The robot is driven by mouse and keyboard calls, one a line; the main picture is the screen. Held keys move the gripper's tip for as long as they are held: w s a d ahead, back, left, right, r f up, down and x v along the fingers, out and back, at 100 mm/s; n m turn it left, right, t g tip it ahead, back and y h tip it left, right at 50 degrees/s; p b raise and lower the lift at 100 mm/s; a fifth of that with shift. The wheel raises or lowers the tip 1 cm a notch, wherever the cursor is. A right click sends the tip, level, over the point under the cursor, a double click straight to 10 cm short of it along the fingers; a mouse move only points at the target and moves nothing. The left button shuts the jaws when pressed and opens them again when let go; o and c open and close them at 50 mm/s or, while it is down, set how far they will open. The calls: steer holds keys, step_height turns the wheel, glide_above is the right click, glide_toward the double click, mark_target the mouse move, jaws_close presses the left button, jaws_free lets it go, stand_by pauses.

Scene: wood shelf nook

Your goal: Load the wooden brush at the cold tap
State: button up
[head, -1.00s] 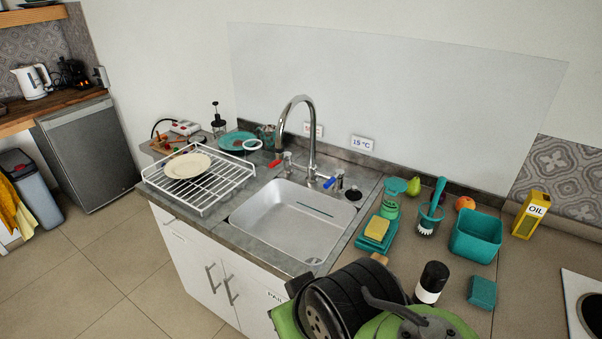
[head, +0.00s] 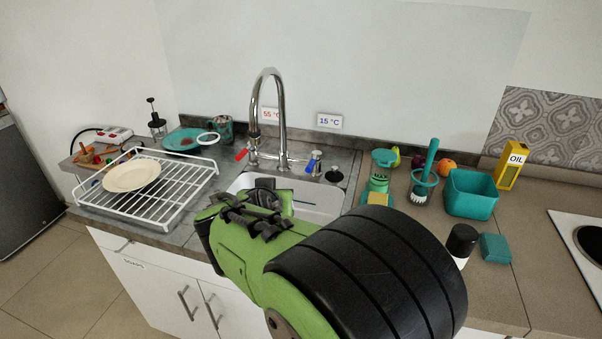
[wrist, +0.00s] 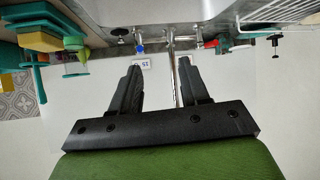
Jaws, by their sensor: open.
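The cold tap (head: 314,160) has a blue lever, right of the tall chrome spout (head: 282,115), beside the 15 °C label (head: 329,121). In the wrist view, which is upside down, the cold tap (wrist: 139,48) shows just beyond one fingertip. My gripper (wrist: 160,66) is open and empty. In the head view it is above the front of the sink (head: 320,210). I cannot make out the wooden brush for certain. My arm covers the counter right of the sink, where a pale wooden end showed earlier.
A white rack (head: 185,190) with a cream plate (head: 132,176) stands left of the sink. To the right are a green dispenser (head: 379,180), a teal brush in a holder (head: 424,178), a teal tub (head: 471,194), a black-capped bottle (head: 461,243) and an oil box (head: 511,167).

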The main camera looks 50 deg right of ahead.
mark_target(312, 161)
steer(key=w+d+f+h+b, duration=0.4)
steer(key=d+f+h+b, duration=0.35)
steer(key=d, duration=0.55)
steer(key=shift+m+t+y, duration=0.3)
steer(key=shift+t+y, duration=0.05)
steer(key=shift+t, duration=0.05)
steer(key=p+x, duration=0.1)
steer(key=x, duration=0.7)
steer(key=p+x, duration=0.1)
steer(key=x, duration=0.4)
steer(key=shift+f+p, duration=0.35)
jaws_close()
